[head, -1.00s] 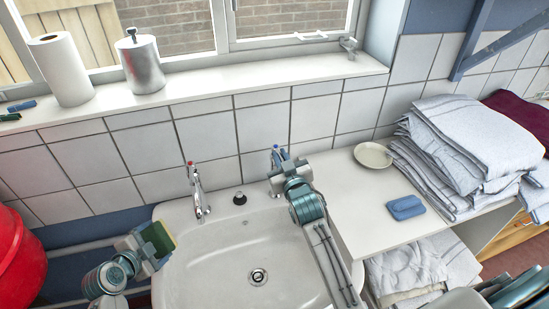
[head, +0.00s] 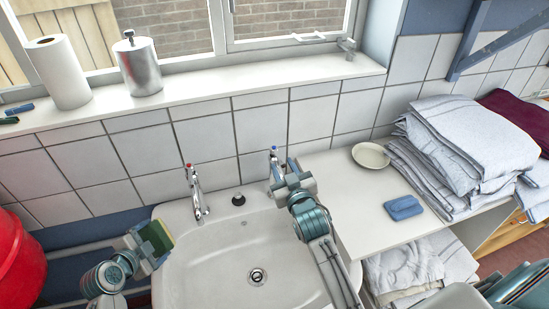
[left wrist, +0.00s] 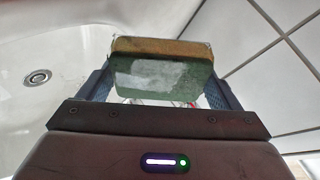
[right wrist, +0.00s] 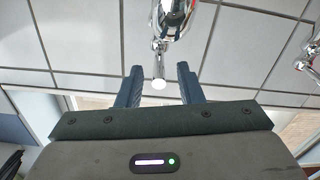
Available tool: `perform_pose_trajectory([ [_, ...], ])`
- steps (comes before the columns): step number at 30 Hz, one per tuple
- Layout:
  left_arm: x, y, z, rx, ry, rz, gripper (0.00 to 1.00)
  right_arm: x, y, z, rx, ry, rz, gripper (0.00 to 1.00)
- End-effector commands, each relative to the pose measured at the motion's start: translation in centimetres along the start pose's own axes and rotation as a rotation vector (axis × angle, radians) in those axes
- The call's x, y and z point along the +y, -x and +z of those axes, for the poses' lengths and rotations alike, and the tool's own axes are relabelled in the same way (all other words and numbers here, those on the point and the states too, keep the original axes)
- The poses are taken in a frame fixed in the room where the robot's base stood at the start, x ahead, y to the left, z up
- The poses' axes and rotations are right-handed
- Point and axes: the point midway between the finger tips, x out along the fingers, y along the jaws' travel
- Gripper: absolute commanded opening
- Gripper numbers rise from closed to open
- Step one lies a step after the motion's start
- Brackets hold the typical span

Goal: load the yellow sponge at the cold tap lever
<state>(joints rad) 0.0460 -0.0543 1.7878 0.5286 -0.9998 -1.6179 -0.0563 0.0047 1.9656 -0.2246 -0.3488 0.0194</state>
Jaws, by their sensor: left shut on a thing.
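The sponge (head: 164,235) has a yellow layer and a green scouring layer. My left gripper (head: 155,240) is shut on it, left of the basin; the left wrist view shows the sponge (left wrist: 160,68) held between both fingers. The cold tap (head: 274,156), with a blue mark on top, stands at the basin's back right. My right gripper (head: 284,170) is open just in front of it and partly hides it. In the right wrist view the chrome tap (right wrist: 172,18) is ahead of the parted fingers, with its pale-tipped lever (right wrist: 158,75) in line with the gap. Contact cannot be told.
The hot tap (head: 195,190) with a red mark stands at the basin's back left. A black plug (head: 238,199) sits between the taps. The white basin (head: 215,250) is empty.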

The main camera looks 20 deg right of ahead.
Motion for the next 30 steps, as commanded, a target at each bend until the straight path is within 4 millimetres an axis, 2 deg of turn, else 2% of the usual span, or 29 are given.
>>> perform_pose_trajectory([
  [1, -0.4, 0.3, -0.3, 0.0, 0.0, 0.0, 0.67, 0.0, 1.2, -0.1, -0.003, -0.001, -0.001, 0.34],
  [6, -0.8, 0.6, -0.6, 0.0, 0.0, 0.0, 0.67, 0.0, 4.4, -0.1, -0.003, -0.002, -0.001, 0.34],
  [12, -0.9, 0.7, -0.7, 0.0, 0.0, 0.0, 0.67, -0.1, 6.8, 0.1, -0.003, -0.002, 0.0, 0.34],
  [18, -1.0, 0.8, -0.7, 0.0, 0.0, 0.0, 0.67, 0.0, 7.5, 0.0, -0.001, -0.002, 0.0, 0.34],
  [30, -1.0, 0.8, -0.7, 0.0, 0.0, 0.0, 0.67, -0.1, 7.5, 0.1, -0.001, -0.001, 0.0, 0.34],
])
